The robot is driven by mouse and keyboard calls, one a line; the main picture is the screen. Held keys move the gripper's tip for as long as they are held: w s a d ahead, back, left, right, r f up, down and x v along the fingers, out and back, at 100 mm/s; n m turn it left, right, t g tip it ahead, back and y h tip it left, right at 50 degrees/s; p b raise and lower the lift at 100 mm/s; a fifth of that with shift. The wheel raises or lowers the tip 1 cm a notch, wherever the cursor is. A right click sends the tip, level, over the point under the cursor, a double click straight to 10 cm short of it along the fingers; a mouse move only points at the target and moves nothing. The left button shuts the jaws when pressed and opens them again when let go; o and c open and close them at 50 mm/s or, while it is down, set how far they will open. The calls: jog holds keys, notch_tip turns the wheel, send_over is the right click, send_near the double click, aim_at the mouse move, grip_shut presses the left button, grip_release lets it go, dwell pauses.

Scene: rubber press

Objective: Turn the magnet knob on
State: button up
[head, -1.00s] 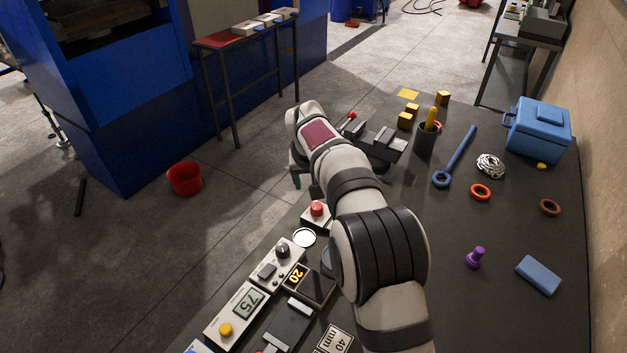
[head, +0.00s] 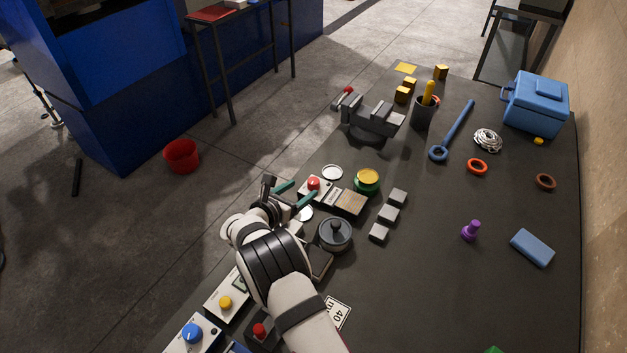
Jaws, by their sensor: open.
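My gripper (head: 294,193) is open, with two teal fingertips apart and nothing visible between them. It hangs over the row of control boxes at the table's left edge. The fingertips are close to a red button (head: 313,183) on a pale box; I cannot tell whether they touch. A blue knob (head: 192,333) sits on a white box at the bottom left, well away from the gripper. The box with a dark knob, seen earlier, is hidden under my wrist. No readable label shows which knob is the magnet's.
A yellow button (head: 226,302) and a red-topped control (head: 260,331) flank my forearm. A lidded grey pot (head: 335,234), a yellow-topped green round piece (head: 367,180) and grey blocks (head: 388,215) stand to the right. A vise (head: 370,120) stands behind.

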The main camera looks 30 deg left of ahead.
aim_at(313, 181)
jog(key=x, duration=0.7)
jog(key=shift+w+f, duration=0.2)
jog(key=shift+w, duration=0.15)
grip_shut()
